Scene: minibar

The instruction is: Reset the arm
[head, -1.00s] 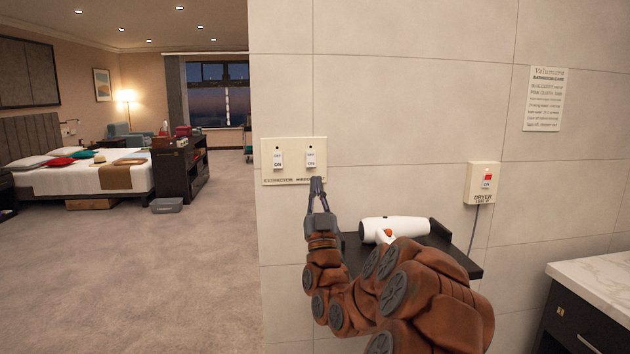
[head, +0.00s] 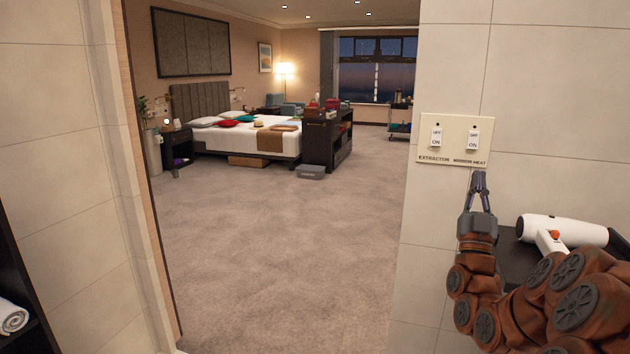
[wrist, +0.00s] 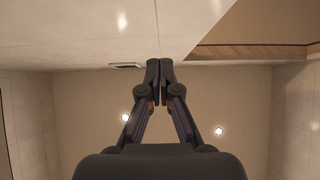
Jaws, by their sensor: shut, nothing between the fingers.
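My gripper (head: 480,180) is shut and empty at the right of the head view. It points upward just below the wall switch plate (head: 455,140). The plate has two white rocker switches, labelled EXTRACTOR and what looks like MIRROR HEAT. I cannot tell from the head view whether the fingertips touch the wall. My brown arm is raised and bent in front of the shelf. In the wrist view my gripper (wrist: 160,68) has its fingertips together, with ceiling and tiled wall beyond them.
A white hair dryer (head: 565,229) lies on a dark shelf (head: 515,245) behind my arm. An open doorway leads to a carpeted bedroom floor (head: 270,240) with wide free room. A bed (head: 250,138), a dark cabinet (head: 320,140) and a grey box (head: 311,172) stand beyond. A tiled wall (head: 60,150) is at left.

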